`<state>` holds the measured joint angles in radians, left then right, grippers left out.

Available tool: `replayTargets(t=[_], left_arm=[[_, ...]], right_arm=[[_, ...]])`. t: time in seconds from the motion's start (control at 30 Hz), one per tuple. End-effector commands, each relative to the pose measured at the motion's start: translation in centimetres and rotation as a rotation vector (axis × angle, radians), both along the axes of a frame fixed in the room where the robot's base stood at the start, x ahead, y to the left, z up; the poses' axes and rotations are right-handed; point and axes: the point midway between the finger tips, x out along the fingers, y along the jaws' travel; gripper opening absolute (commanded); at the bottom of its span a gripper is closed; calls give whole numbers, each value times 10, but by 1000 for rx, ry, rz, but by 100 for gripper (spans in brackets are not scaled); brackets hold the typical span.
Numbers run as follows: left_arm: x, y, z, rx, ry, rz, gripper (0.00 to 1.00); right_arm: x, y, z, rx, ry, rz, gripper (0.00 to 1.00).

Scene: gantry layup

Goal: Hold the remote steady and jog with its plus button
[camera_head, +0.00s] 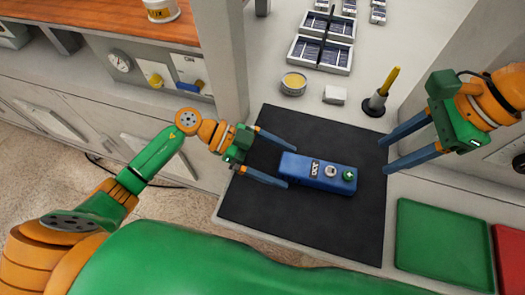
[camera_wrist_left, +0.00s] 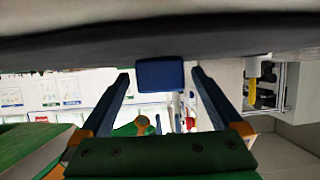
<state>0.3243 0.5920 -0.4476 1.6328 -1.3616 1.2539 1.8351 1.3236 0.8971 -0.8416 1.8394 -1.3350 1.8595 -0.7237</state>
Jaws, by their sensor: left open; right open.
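The blue remote (camera_head: 310,172) lies on the black mat (camera_head: 300,227). Its upper face has a dark display, a grey button and a green plus button (camera_head: 348,175) near its right end. My left gripper (camera_head: 288,164) is open at the remote's left end. Its fingers point right, one on each side of that end. In the left wrist view the remote's blue end (camera_wrist_left: 160,75) shows between the open fingers (camera_wrist_left: 160,78); I cannot tell whether they touch it. My right gripper (camera_head: 383,157) is open and empty, to the right of the remote, its fingers pointing left and apart from it.
A yellow-topped tin (camera_head: 294,83), a small white block (camera_head: 335,95) and a yellow-handled tool in a dark stand (camera_head: 381,92) stand behind the mat. Grey trays (camera_head: 305,50) lie further back. A green tray (camera_head: 443,240) and a red tray (camera_head: 510,255) lie at the right.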

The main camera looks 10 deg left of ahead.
Motion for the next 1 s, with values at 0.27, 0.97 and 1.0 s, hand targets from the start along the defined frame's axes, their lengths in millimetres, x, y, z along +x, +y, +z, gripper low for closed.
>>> replayTargets(t=[0.27,0.97,1.0], left_arm=[[0,-14,-5,0,-3,-1,100],[0,-13,-5,-1,-3,0,0],[0,-13,-5,-1,-3,0,0]], right_arm=[[0,0,0,0,0,0,50],[0,0,0,0,0,0,0],[0,0,0,0,0,0,0]])
